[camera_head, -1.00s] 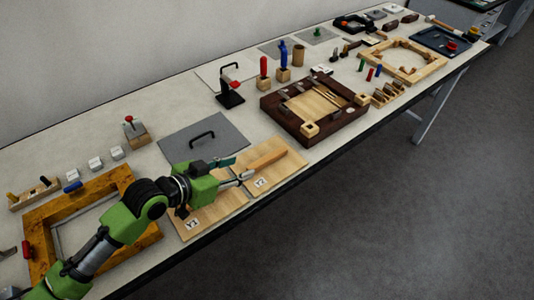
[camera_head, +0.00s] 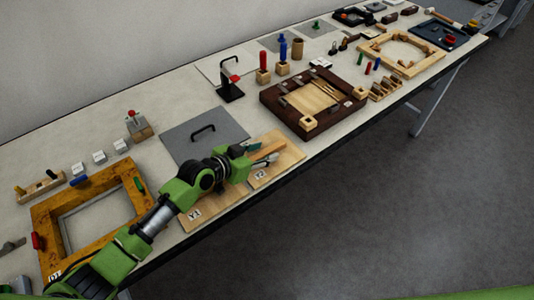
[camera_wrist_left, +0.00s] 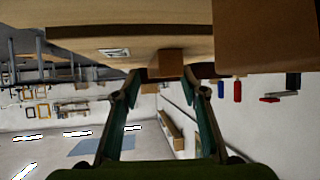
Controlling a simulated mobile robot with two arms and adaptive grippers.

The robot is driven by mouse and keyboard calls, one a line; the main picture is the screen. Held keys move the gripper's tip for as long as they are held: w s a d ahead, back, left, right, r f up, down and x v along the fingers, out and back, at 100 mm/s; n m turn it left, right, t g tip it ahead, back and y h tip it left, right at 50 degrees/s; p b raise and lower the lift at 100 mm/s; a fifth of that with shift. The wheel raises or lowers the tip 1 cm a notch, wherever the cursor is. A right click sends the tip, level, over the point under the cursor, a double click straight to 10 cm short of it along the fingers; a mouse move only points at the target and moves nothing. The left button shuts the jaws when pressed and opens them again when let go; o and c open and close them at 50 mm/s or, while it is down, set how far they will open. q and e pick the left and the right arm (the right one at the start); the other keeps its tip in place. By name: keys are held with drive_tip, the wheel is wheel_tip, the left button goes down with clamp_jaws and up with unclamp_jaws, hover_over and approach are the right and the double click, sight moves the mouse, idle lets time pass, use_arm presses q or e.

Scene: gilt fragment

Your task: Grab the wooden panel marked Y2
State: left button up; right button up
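The wooden panel marked Y2 (camera_head: 287,161) lies on the bench, with a raised wooden bar (camera_head: 271,146) on top. Its label and pale edge also show in the wrist view (camera_wrist_left: 90,46). My left gripper (camera_head: 264,154) is low over this panel, its fingers apart on either side of the bar. In the wrist view the fingertips (camera_wrist_left: 166,82) are close to the sides of the bar's end (camera_wrist_left: 166,62); I cannot tell if they touch it. The panel marked Y1 (camera_head: 208,212) lies beside it on the left, partly under my arm. My right gripper is not in view.
A grey plate with a black handle (camera_head: 180,142) lies behind the panels. A dark wooden frame (camera_head: 274,105) stands to the right, and an orange-brown frame (camera_head: 44,228) lies at left. The bench's front edge is close to the panels.

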use_arm(q)
drive_tip(key=shift+w+d+f, duration=0.15)
drive_tip(key=shift+w+d, duration=0.05)
drive_tip(key=shift+d, duration=0.05)
clamp_jaws()
